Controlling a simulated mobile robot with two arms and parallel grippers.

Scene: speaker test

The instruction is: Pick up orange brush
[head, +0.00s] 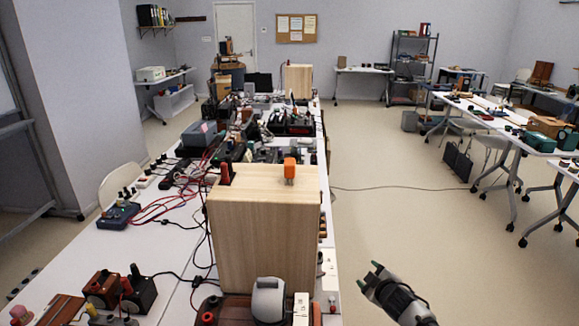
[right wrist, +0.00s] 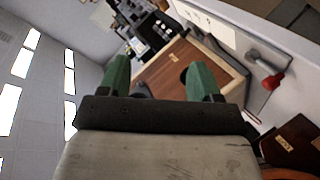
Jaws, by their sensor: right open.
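A small orange block-shaped thing (head: 290,170), which I take to be the orange brush, stands on top of a tall light-wood box (head: 262,240) on the long white table. My right gripper (head: 369,278) is to the right of the table, over the floor side, lower in the picture than the brush and well apart from it. Its green fingers are spread and empty, and they also show in the right wrist view (right wrist: 159,78). I cannot make out the orange brush in the right wrist view. My left gripper is not in view.
A red thing (head: 225,174) stands on the same box, left of the brush. A grey rounded object (head: 268,300) sits before the box. Red and black cables (head: 165,205) and devices crowd the table. The floor (head: 400,225) to the right is mostly clear.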

